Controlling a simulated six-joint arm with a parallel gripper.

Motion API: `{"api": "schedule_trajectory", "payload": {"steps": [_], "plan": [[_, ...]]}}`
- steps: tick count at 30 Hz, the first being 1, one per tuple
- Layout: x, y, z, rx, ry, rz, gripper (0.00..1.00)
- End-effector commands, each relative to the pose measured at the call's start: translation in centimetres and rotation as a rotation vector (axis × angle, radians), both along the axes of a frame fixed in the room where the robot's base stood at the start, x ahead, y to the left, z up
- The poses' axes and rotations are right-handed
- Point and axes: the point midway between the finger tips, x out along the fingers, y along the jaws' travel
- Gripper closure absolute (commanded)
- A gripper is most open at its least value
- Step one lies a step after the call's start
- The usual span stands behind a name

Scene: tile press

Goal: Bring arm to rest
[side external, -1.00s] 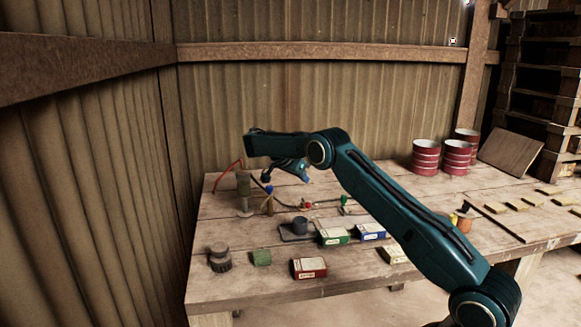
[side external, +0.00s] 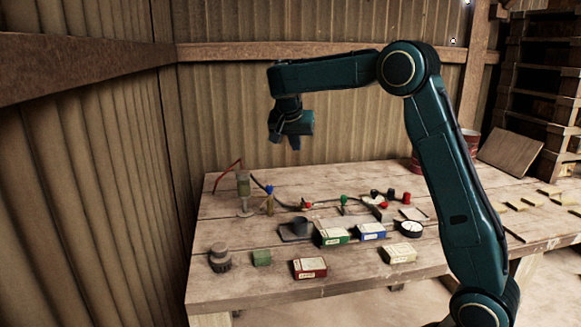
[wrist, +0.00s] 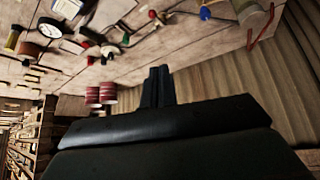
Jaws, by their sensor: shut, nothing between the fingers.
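My gripper (side external: 294,145) hangs from the raised arm, pointing down, well above the back left part of the wooden table (side external: 300,283). In the wrist view its two fingers (wrist: 158,74) are together with nothing between them. The upper arm stands steep at the right and the forearm reaches level to the left. Nothing touches the gripper.
Below on the table are green (side external: 333,236), blue (side external: 371,231), red (side external: 309,268) and cream (side external: 399,253) boxes, a round dial (side external: 409,228), a green block (side external: 261,258) and a dark knob (side external: 220,257). A corrugated wall (side external: 230,110) stands behind. Air around the gripper is clear.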

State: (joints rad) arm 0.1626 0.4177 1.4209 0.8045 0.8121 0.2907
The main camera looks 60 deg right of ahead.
Motion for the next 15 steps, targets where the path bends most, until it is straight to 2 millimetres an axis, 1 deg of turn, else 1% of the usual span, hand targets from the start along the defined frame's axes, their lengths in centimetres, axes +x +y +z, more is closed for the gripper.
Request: {"api": "schedule_trajectory", "payload": {"steps": [1,6,11,15], "plan": [[-0.8,0.9,0.8,0.006,-0.001,0.037,1.0],[-3.3,3.5,2.5,0.028,0.009,0.164,1.0],[-6.0,6.0,3.7,0.043,0.017,0.283,1.0],[-8.6,8.2,4.3,0.055,0.024,0.388,1.0]]}}
